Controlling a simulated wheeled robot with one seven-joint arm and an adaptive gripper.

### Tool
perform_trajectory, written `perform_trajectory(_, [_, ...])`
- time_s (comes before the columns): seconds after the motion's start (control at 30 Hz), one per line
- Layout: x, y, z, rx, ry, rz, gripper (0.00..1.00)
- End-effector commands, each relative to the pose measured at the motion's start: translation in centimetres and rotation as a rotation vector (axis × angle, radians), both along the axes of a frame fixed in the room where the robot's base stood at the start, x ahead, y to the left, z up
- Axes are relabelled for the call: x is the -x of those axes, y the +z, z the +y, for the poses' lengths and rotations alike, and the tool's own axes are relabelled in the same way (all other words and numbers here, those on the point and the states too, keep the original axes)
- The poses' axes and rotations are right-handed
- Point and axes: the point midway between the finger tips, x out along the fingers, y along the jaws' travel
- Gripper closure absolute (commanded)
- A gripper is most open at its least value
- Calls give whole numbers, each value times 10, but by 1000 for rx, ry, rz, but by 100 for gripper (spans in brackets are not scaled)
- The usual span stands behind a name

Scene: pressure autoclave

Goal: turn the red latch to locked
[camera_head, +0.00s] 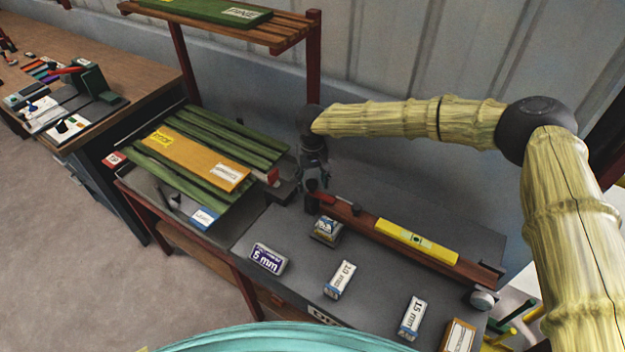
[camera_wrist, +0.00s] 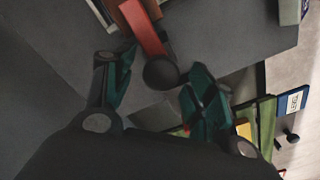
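The red latch (camera_head: 334,197) is a short red lever on the dark red-brown rail (camera_head: 455,262) at its left end, with a dark round knob beside it. In the wrist view the red lever (camera_wrist: 143,28) runs up from the dark round knob (camera_wrist: 160,74). My gripper (camera_head: 312,182) points down just above the left end of the rail. In the wrist view my gripper (camera_wrist: 162,68) has its two green-and-black fingers spread on either side of the knob, with visible gaps. Contact with the latch cannot be made out.
A yellow level (camera_head: 417,240) lies along the rail. Labelled boxes, among them the 5 mm box (camera_head: 267,259) and 10 mm box (camera_head: 339,280), stand on the grey bench top (camera_head: 290,225) in front. Green strips and an orange board (camera_head: 197,160) lie left. A wooden shelf (camera_head: 285,38) hangs above.

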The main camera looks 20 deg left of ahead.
Motion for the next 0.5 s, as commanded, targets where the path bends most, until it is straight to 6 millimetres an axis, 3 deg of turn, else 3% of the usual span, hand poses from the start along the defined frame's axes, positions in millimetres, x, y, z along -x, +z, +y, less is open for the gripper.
perform_trajectory(0.27, [1, 5, 0, 1, 0, 2, 45])
perform_trajectory(0.5, [0, 42, -1, 1, 0, -1, 45])
